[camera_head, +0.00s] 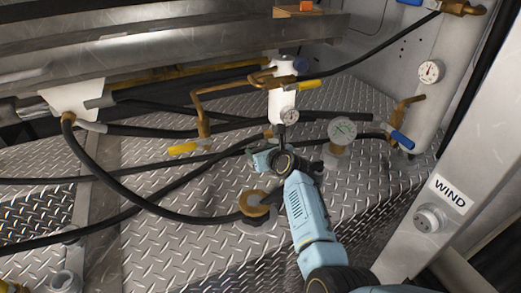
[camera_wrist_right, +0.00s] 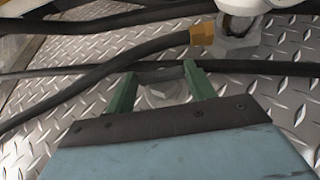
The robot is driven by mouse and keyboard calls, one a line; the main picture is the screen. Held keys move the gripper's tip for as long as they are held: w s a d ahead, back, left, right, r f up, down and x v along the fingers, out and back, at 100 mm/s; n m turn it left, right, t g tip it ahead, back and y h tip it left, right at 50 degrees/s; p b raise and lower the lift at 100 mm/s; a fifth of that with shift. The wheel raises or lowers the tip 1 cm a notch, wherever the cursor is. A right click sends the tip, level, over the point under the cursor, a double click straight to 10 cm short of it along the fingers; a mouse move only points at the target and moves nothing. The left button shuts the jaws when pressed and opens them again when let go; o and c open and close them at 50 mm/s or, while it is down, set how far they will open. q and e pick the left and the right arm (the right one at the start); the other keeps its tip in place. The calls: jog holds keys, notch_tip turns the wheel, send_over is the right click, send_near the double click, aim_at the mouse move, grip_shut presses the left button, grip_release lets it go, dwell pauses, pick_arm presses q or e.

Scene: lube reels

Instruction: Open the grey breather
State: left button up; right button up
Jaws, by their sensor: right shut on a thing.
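My right gripper (camera_head: 262,158) reaches in from the lower right in the head view, low over the diamond-plate floor. In the right wrist view its two green fingers (camera_wrist_right: 160,90) stand on either side of a grey rounded fitting (camera_wrist_right: 165,93), which looks like the grey breather. A dark grey bar-like part (camera_wrist_right: 160,73) spans between the fingertips. The gripper is shut on the breather, though the exact contact is hard to see. In the head view my gripper and wrist hide the breather. My left gripper is not in view.
Black hoses (camera_head: 150,205) cross the plate to the left. A brass-ended fitting (camera_head: 254,204) lies close to my wrist. A WIND-labelled post (camera_head: 448,192) stands at right.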

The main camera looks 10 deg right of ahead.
jog(key=shift+d+n+y, duration=0.1)
jog(key=shift+n+y, duration=0.4)
jog(key=shift+y, duration=0.1)
jog(key=o, duration=1)
jog(key=shift+p, duration=0.3)
jog(key=shift+s+d+r, duration=0.1)
jog(key=shift+s+r, duration=0.05)
jog(key=shift+s, duration=0.15)
jog(key=p+v, duration=0.4)
jog(key=v, duration=0.8)
jog(key=shift+s+r, duration=0.2)
jog(key=shift+s, duration=0.05)
